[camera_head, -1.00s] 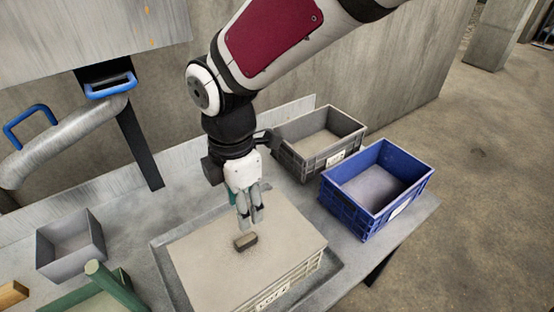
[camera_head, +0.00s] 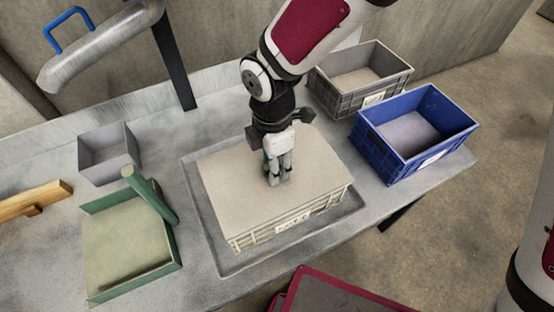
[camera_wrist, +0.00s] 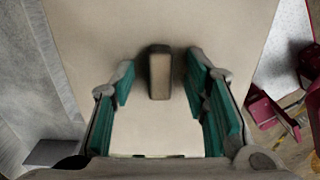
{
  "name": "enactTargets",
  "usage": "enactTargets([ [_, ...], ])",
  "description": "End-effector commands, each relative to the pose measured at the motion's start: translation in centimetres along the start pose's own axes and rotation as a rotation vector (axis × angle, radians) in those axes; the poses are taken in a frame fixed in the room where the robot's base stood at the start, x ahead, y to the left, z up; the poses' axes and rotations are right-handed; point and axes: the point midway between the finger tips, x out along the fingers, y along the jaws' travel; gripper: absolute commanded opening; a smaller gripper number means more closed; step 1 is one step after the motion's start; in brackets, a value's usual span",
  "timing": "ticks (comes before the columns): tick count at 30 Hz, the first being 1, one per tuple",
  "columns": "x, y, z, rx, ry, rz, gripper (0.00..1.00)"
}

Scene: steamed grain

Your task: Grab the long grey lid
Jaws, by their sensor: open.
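A long pale grey-beige lid (camera_head: 235,180) lies flat on top of a light crate (camera_head: 292,221). In the wrist view, the lid (camera_wrist: 158,30) fills the middle, and its dark oblong handle (camera_wrist: 160,75) stands up between the finger pads. My gripper (camera_head: 278,182) points down at the middle of the lid, with its fingers open on either side of the handle. There is a gap on both sides. The head view has the handle hidden behind the fingers.
A blue crate (camera_head: 365,146) and a grey crate (camera_head: 345,99) stand at the back right. A small grey box (camera_head: 110,168), a green tray with a handle (camera_head: 130,285) and a wooden piece (camera_head: 38,199) lie to the left. A pipe (camera_head: 95,52) hangs at the back left.

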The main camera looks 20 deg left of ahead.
Motion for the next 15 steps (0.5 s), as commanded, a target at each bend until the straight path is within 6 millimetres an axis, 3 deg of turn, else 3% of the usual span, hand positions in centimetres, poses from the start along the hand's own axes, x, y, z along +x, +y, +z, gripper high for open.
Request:
enactTargets([
  [5,-0.04,0.00,0.02,0.000,0.000,0.000,0.39],
  [10,-0.05,0.00,0.03,0.000,0.000,0.000,0.01],
  [15,-0.09,0.03,0.03,0.000,0.000,0.001,0.00],
])
